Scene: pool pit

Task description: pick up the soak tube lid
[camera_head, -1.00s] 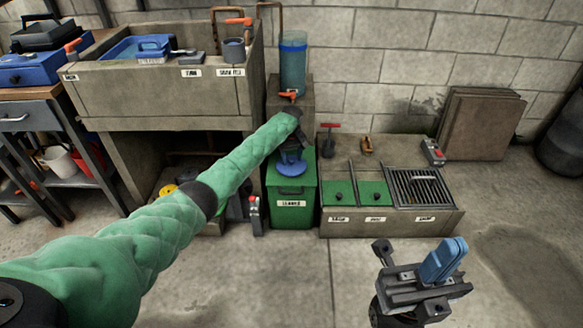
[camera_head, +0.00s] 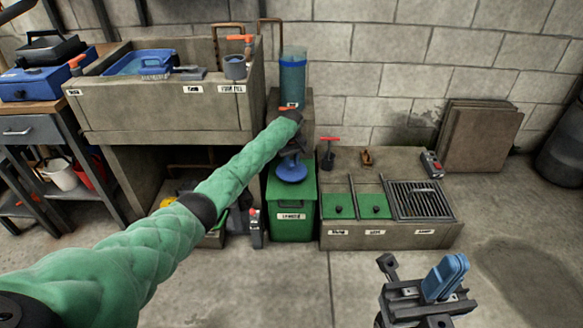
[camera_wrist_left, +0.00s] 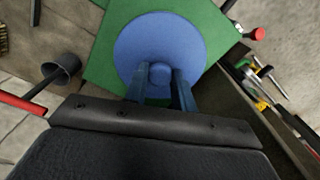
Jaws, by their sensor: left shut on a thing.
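The soak tube lid is a round blue disc (camera_head: 292,170) with a knob in its middle. My left gripper (camera_head: 295,150) is shut on that knob, and the lid is over the top of the green bin. In the left wrist view the disc (camera_wrist_left: 150,42) lies beyond the two fingers (camera_wrist_left: 161,92), which close on the knob. I cannot tell whether the lid touches the bin. The soak tube (camera_head: 292,78), a clear blue cylinder, stands open on a concrete block behind. My right gripper (camera_head: 446,277) is low at the right with its blue fingers together and nothing seen between them.
The green bin (camera_head: 291,220) stands between the concrete sink (camera_head: 165,105) and a low concrete pit (camera_head: 390,238) with green covers and a grate. A red-handled tool (camera_head: 329,155) and a control box (camera_head: 432,165) are at the pit's back. The floor in front is clear.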

